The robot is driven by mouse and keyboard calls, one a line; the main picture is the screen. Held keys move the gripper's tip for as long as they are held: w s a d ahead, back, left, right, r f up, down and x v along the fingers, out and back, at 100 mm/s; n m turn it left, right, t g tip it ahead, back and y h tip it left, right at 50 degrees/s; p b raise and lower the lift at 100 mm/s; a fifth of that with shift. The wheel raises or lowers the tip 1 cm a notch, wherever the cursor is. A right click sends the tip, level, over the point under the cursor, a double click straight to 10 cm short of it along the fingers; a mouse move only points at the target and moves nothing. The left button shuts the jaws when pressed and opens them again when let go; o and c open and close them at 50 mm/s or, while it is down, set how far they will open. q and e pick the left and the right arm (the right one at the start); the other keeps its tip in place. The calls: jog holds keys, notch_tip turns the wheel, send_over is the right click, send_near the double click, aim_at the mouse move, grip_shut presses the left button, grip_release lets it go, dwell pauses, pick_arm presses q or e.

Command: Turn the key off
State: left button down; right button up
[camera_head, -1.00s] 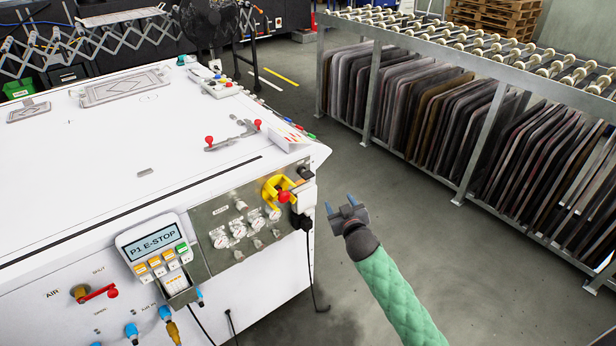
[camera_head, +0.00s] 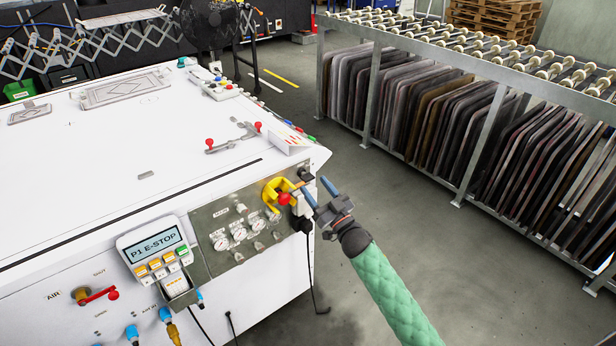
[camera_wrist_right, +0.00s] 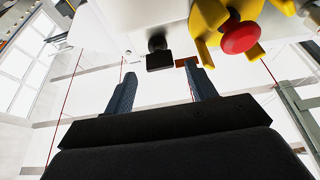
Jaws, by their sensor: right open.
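The white machine's grey control panel (camera_head: 218,238) carries gauges, small fittings and a red mushroom button (camera_head: 284,199) in a yellow guard (camera_head: 270,188). I cannot clearly make out the key. A small copper-orange piece (camera_wrist_right: 183,62) shows near the fingertips in the right wrist view, below the white housing; I cannot tell whether it is the key. My right gripper (camera_head: 319,192) is open, with its blue fingers pointing at the panel's right end, just right of the red button. It also shows open and empty in the right wrist view (camera_wrist_right: 160,72). My left gripper is out of view.
A black plug (camera_wrist_right: 158,54) sits close to the fingers, with the red button (camera_wrist_right: 240,37) to its right. A display unit (camera_head: 156,248) reads "P1 E-STOP". A rack (camera_head: 488,140) of dark panels stands right. Floor between rack and machine is clear.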

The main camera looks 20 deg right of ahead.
aim_at(308, 177)
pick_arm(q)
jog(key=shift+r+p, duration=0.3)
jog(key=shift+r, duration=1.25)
pick_arm(e)
jog(key=shift+x, duration=2.4)
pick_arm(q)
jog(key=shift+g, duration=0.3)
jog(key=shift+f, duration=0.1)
pick_arm(e)
jog(key=c, duration=1)
